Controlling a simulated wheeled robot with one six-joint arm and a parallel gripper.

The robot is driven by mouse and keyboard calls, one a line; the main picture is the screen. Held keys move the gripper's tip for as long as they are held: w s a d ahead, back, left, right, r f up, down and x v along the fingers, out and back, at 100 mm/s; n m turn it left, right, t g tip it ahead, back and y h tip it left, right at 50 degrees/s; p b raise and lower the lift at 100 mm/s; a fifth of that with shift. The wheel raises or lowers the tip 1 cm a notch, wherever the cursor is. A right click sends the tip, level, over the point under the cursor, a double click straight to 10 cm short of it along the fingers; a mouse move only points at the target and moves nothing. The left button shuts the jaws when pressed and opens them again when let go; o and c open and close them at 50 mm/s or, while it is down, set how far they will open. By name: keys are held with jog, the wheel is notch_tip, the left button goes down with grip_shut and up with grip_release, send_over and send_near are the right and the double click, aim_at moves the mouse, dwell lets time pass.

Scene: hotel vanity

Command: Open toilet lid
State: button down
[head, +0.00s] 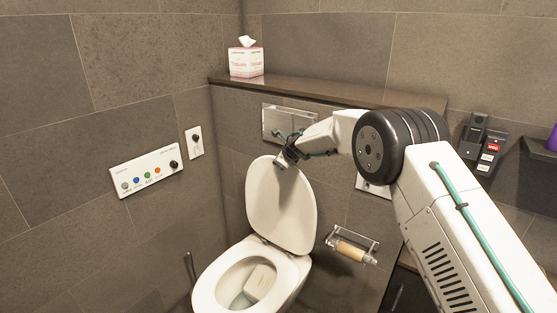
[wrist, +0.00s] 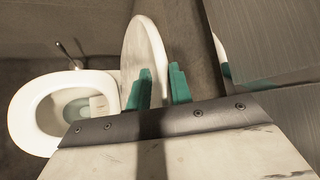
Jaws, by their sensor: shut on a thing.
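The toilet lid (head: 281,210) is a white oval panel. It stands raised, close to upright, at the back of the white toilet (head: 212,277), and the bowl and seat ring are uncovered. My gripper (head: 285,160) is at the lid's top edge in the head view. In the wrist view, the teal fingers of my gripper (wrist: 160,88) lie on either side of the lid (wrist: 142,42), shut on its edge. The toilet bowl (wrist: 22,112) shows open to the left there. The exact contact is partly hidden by the fingers.
A flush plate (head: 279,122) is on the wall behind the lid. A toilet roll holder (head: 352,246) is to the right. A ledge (head: 330,91) with a tissue box (head: 245,62) runs above. A button panel (head: 147,171) is on the left wall.

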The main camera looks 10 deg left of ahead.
jog(key=c, duration=1.3)
grip_release()
jog(key=shift+d+f, duration=0.2)
jog(key=shift+d, duration=0.15)
jog(key=v, duration=0.7)
jog(key=shift+s+a+r, duration=0.25)
jog(key=shift+s+r, duration=0.05)
jog(key=shift+s, duration=0.05)
